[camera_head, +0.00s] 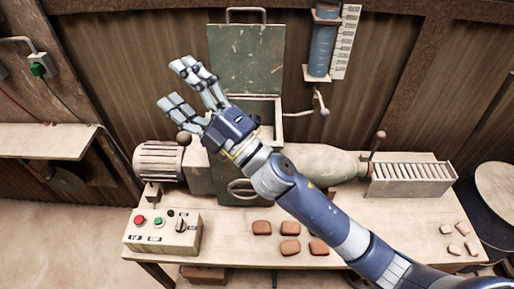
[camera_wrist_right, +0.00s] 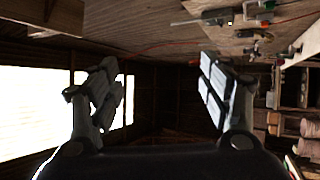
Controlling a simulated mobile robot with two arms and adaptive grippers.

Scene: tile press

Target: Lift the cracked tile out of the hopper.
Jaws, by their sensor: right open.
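The hopper (camera_head: 279,122) is the green metal box of the press at the middle of the bench, with its lid (camera_head: 246,58) standing open behind it. My right arm and hand cover part of the hopper's mouth, and I cannot make out a cracked tile inside. My right gripper (camera_head: 175,86) is open and empty, raised in front of the hopper, with its fingers pointing to the upper left, away from the mouth. In the right wrist view the gripper (camera_wrist_right: 160,88) also shows its fingers wide apart with nothing between them. My left gripper is not in view.
Several reddish tiles (camera_head: 290,247) lie on the bench (camera_head: 345,208) in front of the press. Several pale tiles (camera_head: 447,229) lie at its right end. A control box (camera_head: 162,231) stands front left, a motor (camera_head: 159,161) left of the press. A water gauge (camera_head: 322,45) hangs on the wall.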

